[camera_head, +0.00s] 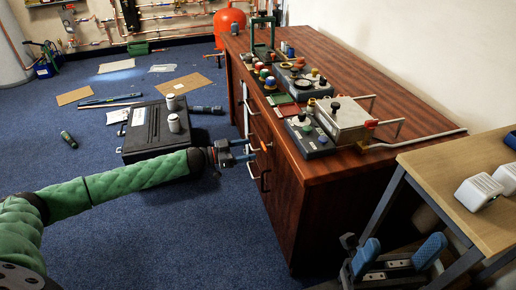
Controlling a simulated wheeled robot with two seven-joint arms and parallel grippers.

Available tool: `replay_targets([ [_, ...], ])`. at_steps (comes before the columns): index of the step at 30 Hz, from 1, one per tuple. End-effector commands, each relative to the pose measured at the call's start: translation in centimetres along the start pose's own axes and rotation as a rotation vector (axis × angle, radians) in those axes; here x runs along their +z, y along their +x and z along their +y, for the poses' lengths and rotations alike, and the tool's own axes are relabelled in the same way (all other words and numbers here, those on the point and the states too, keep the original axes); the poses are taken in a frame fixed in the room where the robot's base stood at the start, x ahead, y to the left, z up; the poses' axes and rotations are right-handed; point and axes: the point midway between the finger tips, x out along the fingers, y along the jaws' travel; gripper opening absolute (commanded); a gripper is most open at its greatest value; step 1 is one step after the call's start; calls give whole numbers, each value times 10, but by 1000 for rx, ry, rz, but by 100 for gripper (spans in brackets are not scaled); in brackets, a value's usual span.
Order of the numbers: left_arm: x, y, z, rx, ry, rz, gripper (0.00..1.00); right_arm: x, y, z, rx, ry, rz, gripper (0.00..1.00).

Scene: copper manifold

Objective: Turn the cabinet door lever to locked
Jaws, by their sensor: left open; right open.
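The wooden cabinet (305,215) stands at centre right, its front facing left. Its front carries pale bar handles (247,122) and a darker handle low down (264,182). A small orange part (267,147) shows on the front just past my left gripper; I cannot tell if it is the door lever or how it is turned. My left gripper (250,151), on the green arm, is open with its blue fingers pointing at the cabinet front, close to the handles; contact cannot be told. My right gripper (398,258) is open and empty at the lower right, before the cabinet's near end.
Control boxes with knobs (312,138) and a metal box (343,118) stand on the cabinet top. A light wooden table (450,180) with white items is at right. A black case (146,130) lies on the blue carpet behind my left arm. Carpet at lower centre is clear.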

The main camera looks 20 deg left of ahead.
Motion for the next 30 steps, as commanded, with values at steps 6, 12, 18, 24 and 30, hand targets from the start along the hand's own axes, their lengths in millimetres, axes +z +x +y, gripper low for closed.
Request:
replay_targets([
  [6, 0, 31, 0, 0, 3, 2, 69, 0, -3, 0, 3, 8, 5, 70],
  [12, -1, 46, 0, -1, 3, 1, 69, 1, -2, -1, 4, 15, 9, 70],
  [18, -1, 49, 0, 0, 3, 1, 69, 2, -2, -2, 6, 19, 9, 70],
  [24, -1, 49, 0, 0, 3, 1, 53, 2, -2, -2, 7, 19, 7, 70],
  [30, 0, 48, 0, 0, 3, 1, 24, 2, -3, -2, 8, 16, 6, 70],
])
